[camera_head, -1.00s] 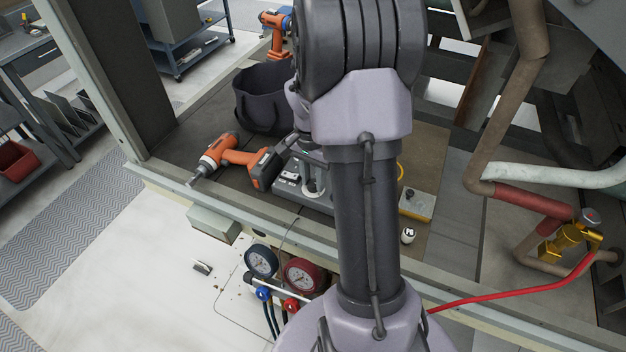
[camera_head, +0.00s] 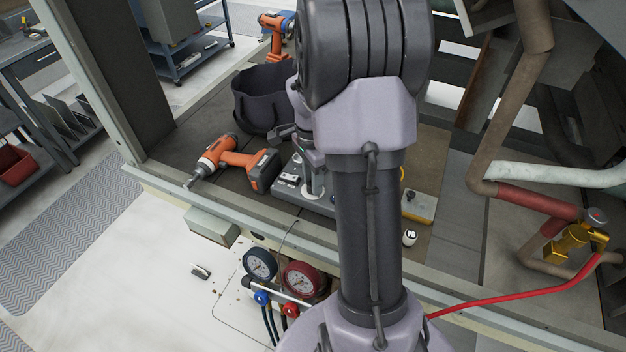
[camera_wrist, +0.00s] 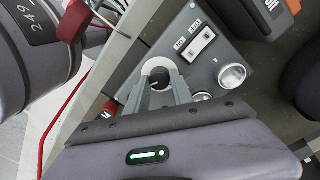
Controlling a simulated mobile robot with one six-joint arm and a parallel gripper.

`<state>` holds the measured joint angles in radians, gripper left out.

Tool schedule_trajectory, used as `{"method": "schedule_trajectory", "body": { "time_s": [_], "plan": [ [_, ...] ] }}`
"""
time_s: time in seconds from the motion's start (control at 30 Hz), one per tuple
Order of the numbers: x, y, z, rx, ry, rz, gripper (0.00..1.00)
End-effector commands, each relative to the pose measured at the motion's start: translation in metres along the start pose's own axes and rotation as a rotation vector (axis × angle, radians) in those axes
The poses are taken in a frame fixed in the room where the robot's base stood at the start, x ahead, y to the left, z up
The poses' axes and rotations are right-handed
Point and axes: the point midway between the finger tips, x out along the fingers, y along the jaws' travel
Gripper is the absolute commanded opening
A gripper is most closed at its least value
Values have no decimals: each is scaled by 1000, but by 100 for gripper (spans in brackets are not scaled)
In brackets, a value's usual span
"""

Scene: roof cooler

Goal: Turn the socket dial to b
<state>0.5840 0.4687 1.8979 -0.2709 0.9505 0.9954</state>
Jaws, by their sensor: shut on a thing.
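The socket dial (camera_wrist: 158,78) is a dark round knob in a white ring on a grey box, seen in the wrist view. My gripper (camera_wrist: 160,86) comes from below in that view, with its two fingers on either side of the knob, shut on it. The fingers hide the knob's lower sides, and I cannot read any letters around it. In the head view the grey box (camera_head: 290,190) stands on the deck, left of my arm. My arm hides part of the box and most of the gripper there.
A switch (camera_wrist: 201,42) and a round metal socket (camera_wrist: 232,75) sit beside the dial. An orange drill (camera_head: 230,160) and a dark bag (camera_head: 262,95) are near the box. Gauges (camera_head: 303,278) hang in front, and a small white bottle (camera_head: 410,237) stands to the right.

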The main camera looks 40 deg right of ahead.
Motion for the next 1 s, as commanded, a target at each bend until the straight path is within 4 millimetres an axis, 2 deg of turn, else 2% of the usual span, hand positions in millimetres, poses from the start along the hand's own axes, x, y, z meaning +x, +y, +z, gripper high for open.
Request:
{"method": "schedule_trajectory", "body": {
  "time_s": [0.37, 0.4, 0.47, 0.5, 0.77, 0.83, 0.93, 1.0],
  "plan": [
    [-1, 0, 0, 3, 0, -1, 0],
    [-1, 0, 0, 3, 0, -1, 36],
    [-1, 0, 0, 2, 0, -1, 48],
    [0, 0, 0, 2, 0, -1, 50],
    [-1, 0, 0, 2, 0, -1, 50],
    [-7, 0, 0, 2, 1, -2, 50],
    [-30, -1, 0, 2, 2, -4, 50],
    [-54, -1, 0, 2, 2, -5, 50]
  ]
}}
